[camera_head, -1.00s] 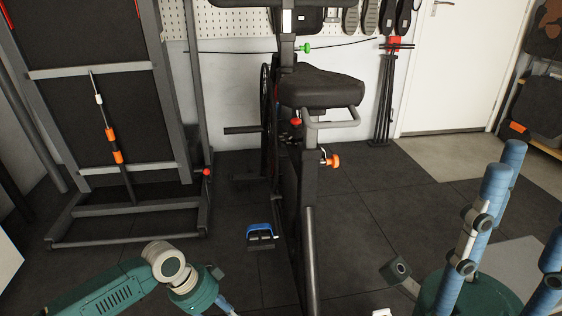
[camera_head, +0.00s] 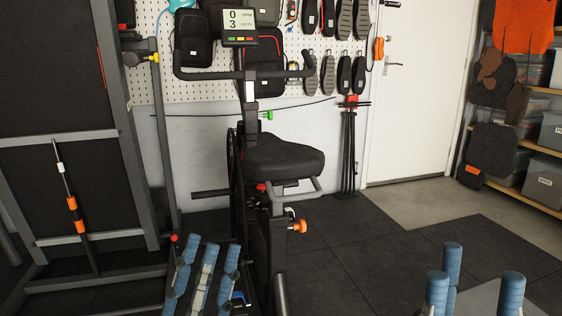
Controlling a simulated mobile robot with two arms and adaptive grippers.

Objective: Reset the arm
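My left gripper (camera_head: 206,272) shows at the bottom centre-left, in front of the exercise bike. Its blue, segmented fingers point upward and stand apart, with nothing seen between them. Its palm and arm are below the picture edge. My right gripper (camera_head: 474,278) shows at the bottom right, over the dark floor. Its blue fingertips point upward and stand apart, with nothing seen between them. Its palm and arm are out of view. No other object is named by the task.
A black exercise bike (camera_head: 284,158) stands in the centre, behind my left gripper. A grey-framed rack (camera_head: 130,165) stands at the left. Shelves with bins (camera_head: 541,181) are at the right. Dark floor tiles (camera_head: 365,255) lie open between the bike and my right gripper.

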